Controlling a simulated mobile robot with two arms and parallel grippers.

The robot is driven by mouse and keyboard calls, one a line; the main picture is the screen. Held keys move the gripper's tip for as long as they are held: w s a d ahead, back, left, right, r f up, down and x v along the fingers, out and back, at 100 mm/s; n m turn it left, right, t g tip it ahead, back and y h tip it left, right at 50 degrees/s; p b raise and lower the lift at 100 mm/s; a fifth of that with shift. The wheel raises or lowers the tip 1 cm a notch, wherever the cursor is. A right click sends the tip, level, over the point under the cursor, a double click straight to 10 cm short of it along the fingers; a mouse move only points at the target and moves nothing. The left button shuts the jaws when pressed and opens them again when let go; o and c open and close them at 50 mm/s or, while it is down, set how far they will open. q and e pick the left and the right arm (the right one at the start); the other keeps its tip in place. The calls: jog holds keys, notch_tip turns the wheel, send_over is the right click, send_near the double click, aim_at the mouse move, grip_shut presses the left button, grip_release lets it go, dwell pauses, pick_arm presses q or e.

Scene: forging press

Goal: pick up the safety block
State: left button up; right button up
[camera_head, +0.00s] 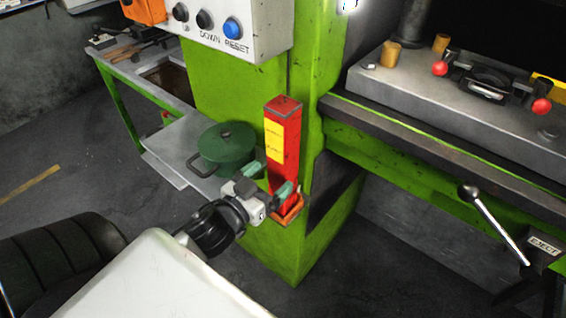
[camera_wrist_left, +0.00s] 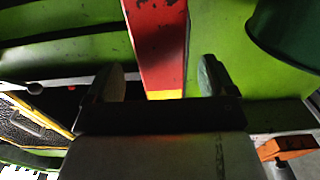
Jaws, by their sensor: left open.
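The safety block (camera_head: 284,150) is a tall red post with a yellow label. It stands upright on a small orange bracket (camera_head: 289,211) on the green press frame. My left gripper (camera_head: 270,180) is at its lower half, with one finger on either side of the block in the head view. In the left wrist view the red block (camera_wrist_left: 158,45) lies between the two open fingers (camera_wrist_left: 160,82). Gaps show between the block and both fingers there. My right gripper is in neither view.
A green lidded pot (camera_head: 226,146) stands on a grey shelf left of the block. A control box (camera_head: 222,28) with buttons is above. The press bed (camera_head: 440,100) and an eject lever (camera_head: 494,222) are at the right.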

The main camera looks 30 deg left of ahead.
aim_at(275, 172)
pick_arm(q)
jog(key=w+p, duration=0.1)
jog(key=w, duration=0.3)
jog(key=shift+d+r, duration=0.1)
jog(key=shift+r, duration=0.05)
jog(key=shift+w, duration=0.55)
jog(key=c, duration=1.6)
jog(key=shift+r, duration=0.1)
